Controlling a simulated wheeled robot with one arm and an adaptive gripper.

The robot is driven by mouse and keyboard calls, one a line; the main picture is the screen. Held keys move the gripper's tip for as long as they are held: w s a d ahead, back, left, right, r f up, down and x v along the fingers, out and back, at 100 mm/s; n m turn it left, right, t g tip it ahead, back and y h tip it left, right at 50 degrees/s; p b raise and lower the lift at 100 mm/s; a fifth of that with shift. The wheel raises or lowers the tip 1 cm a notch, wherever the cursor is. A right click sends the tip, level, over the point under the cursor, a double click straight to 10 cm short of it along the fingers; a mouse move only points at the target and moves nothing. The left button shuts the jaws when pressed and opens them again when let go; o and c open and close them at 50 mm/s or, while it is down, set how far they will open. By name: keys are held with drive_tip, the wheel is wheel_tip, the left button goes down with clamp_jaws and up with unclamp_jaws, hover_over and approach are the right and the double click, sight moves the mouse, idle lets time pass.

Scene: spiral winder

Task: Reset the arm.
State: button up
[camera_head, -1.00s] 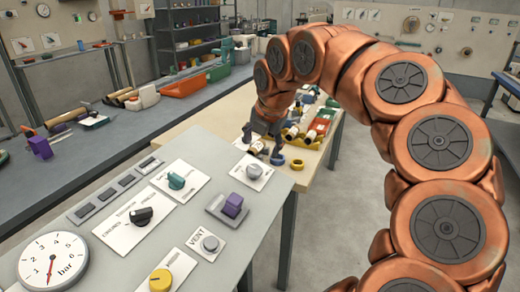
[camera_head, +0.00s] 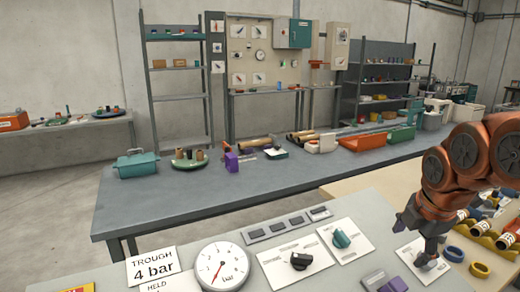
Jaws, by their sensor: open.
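My copper-coloured arm (camera_head: 470,160) comes in from the right edge and bends down. My gripper (camera_head: 424,238), with dark fingers, points downward at the lower right and is open. It overlaps the far edge of the grey control panel (camera_head: 345,275) in the picture, close to the white card with a grey knob (camera_head: 426,262). I see nothing held between the fingers. I cannot tell its height above the panel or whether it touches anything.
The panel carries a pressure gauge (camera_head: 221,266), a black knob (camera_head: 301,261), a teal knob (camera_head: 341,238) and a purple block (camera_head: 393,285). Yellow rings (camera_head: 453,254) and rolls lie right of the gripper. A long grey bench (camera_head: 200,200) stands behind, with shelves beyond.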

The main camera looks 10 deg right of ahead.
drive_tip(key=s+a+f+m+g+p, duration=0.1)
drive_tip(key=s+a+f+m, duration=0.2)
drive_tip(key=a, duration=0.4)
drive_tip(key=s+a+f+m+g+p, duration=0.1)
drive_tip(key=s+a+m+g, duration=0.1)
drive_tip(key=s+a+m, duration=0.35)
drive_tip(key=s+a+f+m+g+y+p, duration=0.1)
drive_tip(key=s+a+f+m+g+p, duration=0.1)
drive_tip(key=s+a+f+m, duration=0.2)
drive_tip(key=s+a+m, duration=0.3)
drive_tip(key=s+m, duration=0.1)
drive_tip(key=s, duration=0.1)
drive_tip(key=shift+a+f+p, duration=0.15)
drive_tip(key=shift+f+p, duration=0.2)
drive_tip(key=shift+p, duration=0.05)
drive_tip(key=shift+s+a+f+m+g, duration=0.2)
drive_tip(key=shift+s+f+m+g, duration=0.1)
drive_tip(key=shift+s+m, duration=0.45)
drive_tip(key=shift+c, duration=0.2)
